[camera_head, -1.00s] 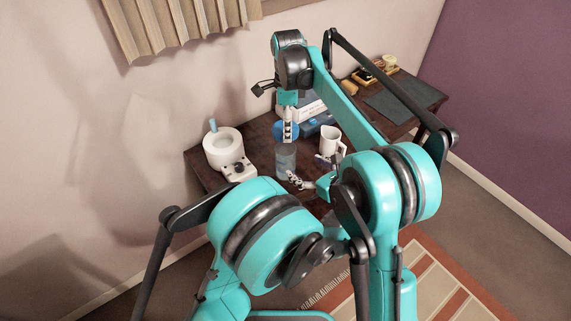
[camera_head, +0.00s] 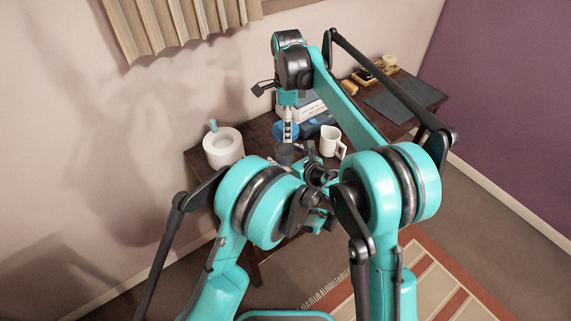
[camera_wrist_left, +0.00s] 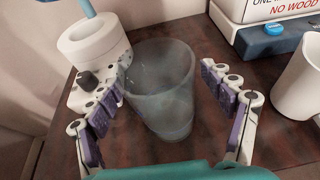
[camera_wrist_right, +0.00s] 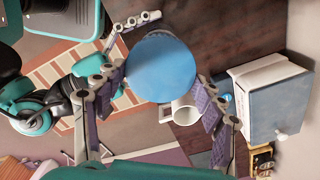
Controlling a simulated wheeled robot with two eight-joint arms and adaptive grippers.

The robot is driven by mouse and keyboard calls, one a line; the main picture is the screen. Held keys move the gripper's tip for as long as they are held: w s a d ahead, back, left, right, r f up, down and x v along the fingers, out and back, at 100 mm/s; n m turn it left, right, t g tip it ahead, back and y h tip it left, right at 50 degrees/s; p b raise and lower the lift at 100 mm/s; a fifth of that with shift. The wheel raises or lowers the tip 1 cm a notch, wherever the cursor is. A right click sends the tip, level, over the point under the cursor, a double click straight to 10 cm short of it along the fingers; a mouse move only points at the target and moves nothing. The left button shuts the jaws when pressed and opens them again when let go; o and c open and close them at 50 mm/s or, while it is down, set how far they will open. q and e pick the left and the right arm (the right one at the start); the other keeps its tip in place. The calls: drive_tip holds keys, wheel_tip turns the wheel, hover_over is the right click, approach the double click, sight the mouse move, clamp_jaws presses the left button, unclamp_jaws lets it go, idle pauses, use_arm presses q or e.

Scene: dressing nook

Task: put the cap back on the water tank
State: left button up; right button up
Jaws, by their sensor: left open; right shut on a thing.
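The water tank (camera_wrist_left: 160,95) is a translucent grey, open-looking cup standing upright on the dark table; in the head view (camera_head: 285,154) it is partly hidden. My left gripper (camera_wrist_left: 165,70) is open with its fingers on either side of the tank; in the head view (camera_head: 302,156) it is mostly covered by my own arm. The cap (camera_wrist_right: 160,68) is a round blue disc. My right gripper (camera_wrist_right: 160,80) is shut on it and holds it in the air above the tank area; the cap also shows in the head view (camera_head: 284,131).
A white appliance with a round ring (camera_head: 223,146) stands left of the tank. A white mug (camera_head: 331,141) stands to the right. Boxes (camera_wrist_right: 275,105) lie behind. A dark mat (camera_head: 402,97) and small items are at the table's far right.

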use_arm(q)
drive_tip(key=c, duration=1.8)
use_arm(e)
drive_tip(key=shift+f, duration=2.55)
drive_tip(key=shift+f, duration=0.1)
drive_tip(key=shift+f, duration=0.8)
drive_tip(key=shift+f, duration=0.55)
use_arm(q)
clamp_jaws()
